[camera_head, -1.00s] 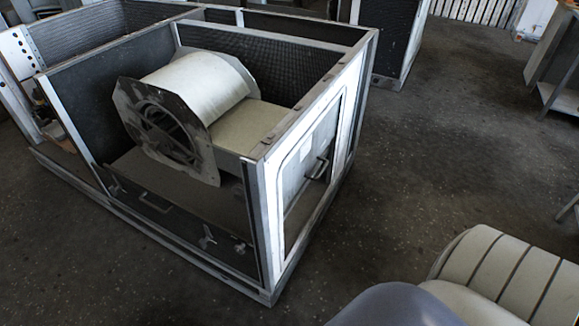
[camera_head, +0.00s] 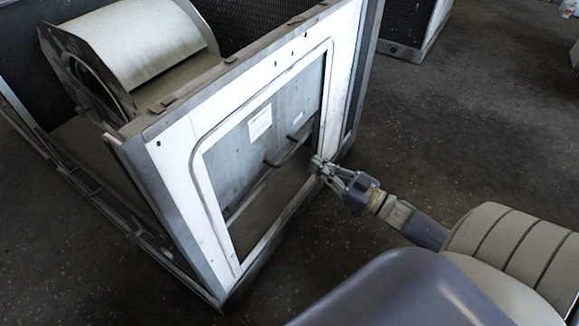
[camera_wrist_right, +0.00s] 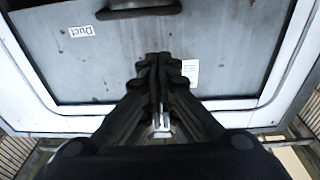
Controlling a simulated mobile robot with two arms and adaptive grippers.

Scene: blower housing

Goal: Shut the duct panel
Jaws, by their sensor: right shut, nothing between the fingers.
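The duct panel (camera_head: 240,150) is a grey plate with a bar handle (camera_head: 290,146) and a paper label, set in the white framed side of the housing. In the head view it covers the upper part of the opening, and a dark gap shows below its lower edge. The panel (camera_wrist_right: 115,65) also shows in the right wrist view, with the handle (camera_wrist_right: 138,10) at the top and a "Duct" label. My right gripper (camera_head: 318,166) is shut and empty, near the opening's right edge, to the right of and below the handle; contact cannot be told. My left gripper is out of view.
The white housing frame (camera_head: 185,170) surrounds the opening. The blower drum (camera_head: 130,45) sits inside the open-topped housing. Dark floor (camera_head: 460,120) to the right is clear, with another dark cabinet (camera_head: 405,52) at the back.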

